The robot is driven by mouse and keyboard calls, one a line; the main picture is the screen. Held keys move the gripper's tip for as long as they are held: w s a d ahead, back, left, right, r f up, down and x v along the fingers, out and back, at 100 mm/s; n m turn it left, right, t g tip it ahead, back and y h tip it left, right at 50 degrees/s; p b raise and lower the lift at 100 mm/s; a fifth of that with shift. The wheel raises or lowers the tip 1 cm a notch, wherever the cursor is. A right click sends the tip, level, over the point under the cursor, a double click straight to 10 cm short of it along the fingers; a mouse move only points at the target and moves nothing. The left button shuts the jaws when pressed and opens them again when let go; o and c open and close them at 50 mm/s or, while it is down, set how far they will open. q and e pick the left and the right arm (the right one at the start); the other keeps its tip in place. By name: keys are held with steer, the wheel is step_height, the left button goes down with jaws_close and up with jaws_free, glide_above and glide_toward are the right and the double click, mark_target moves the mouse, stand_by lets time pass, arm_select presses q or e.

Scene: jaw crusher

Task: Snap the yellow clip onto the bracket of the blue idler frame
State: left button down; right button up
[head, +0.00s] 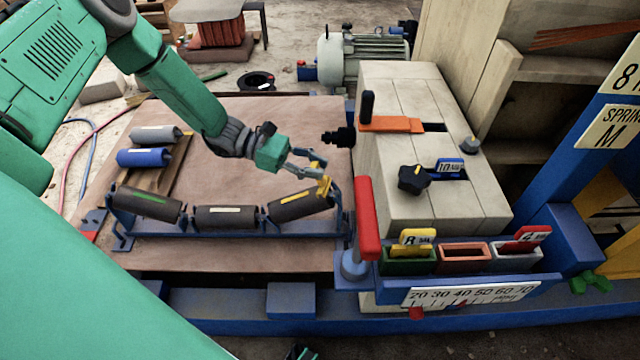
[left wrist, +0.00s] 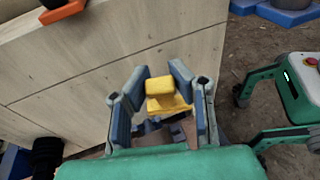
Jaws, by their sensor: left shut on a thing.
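The yellow clip (head: 324,187) is held between the fingers of my left gripper (head: 312,168), at the right end of the blue idler frame (head: 225,235). In the left wrist view the clip (left wrist: 162,95) sits between the two blue-grey fingers of the left gripper (left wrist: 160,100). The frame carries three dark rollers, and the clip is above the end of the right roller (head: 298,205). The bracket is hard to make out behind the clip and fingers; I cannot tell whether the clip touches it.
A pale wooden block housing (head: 425,150) stands close on the right, with a dark knob (head: 338,137) jutting toward the gripper. A red-handled lever (head: 366,220) stands at the frame's right end. Grey and blue rollers (head: 145,157) lie at the left. The brown board (head: 240,115) behind is mostly clear.

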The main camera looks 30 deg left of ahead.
arm_select(q)
steer(key=a+n+t, duration=0.1)
steer(key=w+a+n+t, duration=0.1)
steer(key=a+t, duration=0.1)
steer(key=w+a+r+n+t, duration=0.1)
steer(key=t, duration=0.1)
steer(key=shift+a+r, duration=0.1)
steer(key=shift+a, duration=0.2)
steer(key=f+b, duration=0.1)
steer(key=b, duration=0.1)
steer(key=w+d+f+b, duration=0.1)
steer(key=f+b, duration=0.1)
steer(key=d+f+b, duration=0.1)
steer(key=f+b, duration=0.1)
steer(key=shift+w, duration=0.2)
steer(key=shift+d, duration=0.15)
stand_by(0.7)
steer(key=shift+b, duration=0.45)
stand_by(0.7)
steer(key=shift+w+d+f+b, duration=0.2)
steer(key=shift+d+f+b, duration=0.15)
steer(key=shift+f+b, duration=0.4)
steer(key=shift+w+d+f+b, duration=0.2)
steer(key=shift+d+f+b, duration=0.15)
steer(key=shift+f+b, duration=0.4)
